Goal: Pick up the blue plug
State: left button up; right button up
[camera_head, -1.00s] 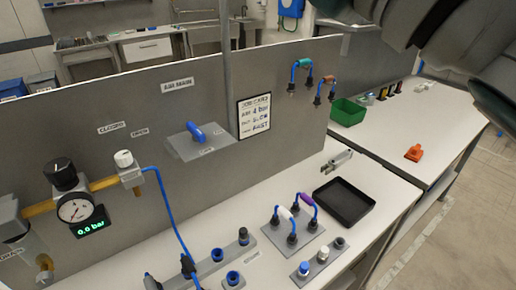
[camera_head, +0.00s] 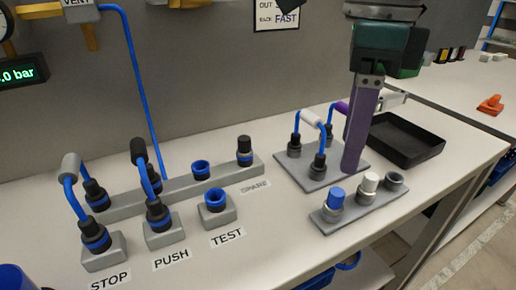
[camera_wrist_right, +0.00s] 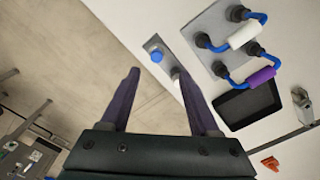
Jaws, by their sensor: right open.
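The blue plug (camera_head: 336,197) stands upright at the left end of a small grey block (camera_head: 352,217) near the bench's front edge. A white plug (camera_head: 369,183) stands beside it, then an empty dark socket. In the head view my right gripper (camera_head: 352,168) points down behind the block, its purple fingers overlapping in line. In the right wrist view its fingers (camera_wrist_right: 157,75) are spread apart with nothing held, and the blue plug (camera_wrist_right: 156,56) shows beyond them, between the tips. My left gripper is not in view.
A grey plate (camera_head: 294,163) with looped blue hoses, one white-sleeved and one purple-sleeved, stands behind the block. A black tray (camera_head: 405,141) lies to the right. Left are the STOP, PUSH and TEST sockets (camera_head: 216,210) and a long grey manifold (camera_head: 178,198). Bare bench lies in front of TEST.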

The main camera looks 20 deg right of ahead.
aim_at(338, 192)
jog(key=f, duration=0.8)
jog(key=shift+s+a, duration=0.15)
jog(key=shift+a, duration=0.1)
grip_shut()
